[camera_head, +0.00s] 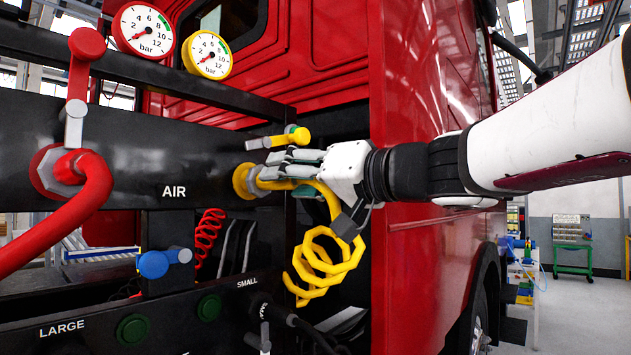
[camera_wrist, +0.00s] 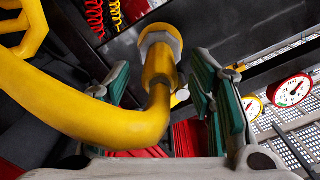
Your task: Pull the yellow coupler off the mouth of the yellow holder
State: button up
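The yellow coupler (camera_wrist: 160,68) is seated at the mouth of the yellow holder (camera_head: 240,181), a ring with a metal nut on the black AIR panel. The holder also shows at the top of the wrist view (camera_wrist: 156,36). A thick yellow hose bends away from the coupler, and its coil (camera_head: 322,268) hangs below my gripper. My gripper (camera_head: 272,170) reaches in from the right. Its green-grey fingers stand on either side of the coupler in the wrist view, with visible gaps. It is open. In the head view the fingers hide most of the coupler.
A yellow-handled valve (camera_head: 290,138) sits just above my gripper. A red coupler and hose (camera_head: 88,195) are at the left, with a blue fitting (camera_head: 155,264) below. Two pressure gauges (camera_head: 146,30) stand above the panel. The red truck cab (camera_head: 420,250) is close behind my arm.

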grip_shut()
jog(key=shift+d, duration=0.1)
jog(key=shift+b+v, duration=0.4)
jog(key=shift+v, duration=0.4)
jog(key=shift+s+d, duration=0.3)
jog(key=shift+b+v, duration=0.7)
jog(key=shift+v, duration=1.8)
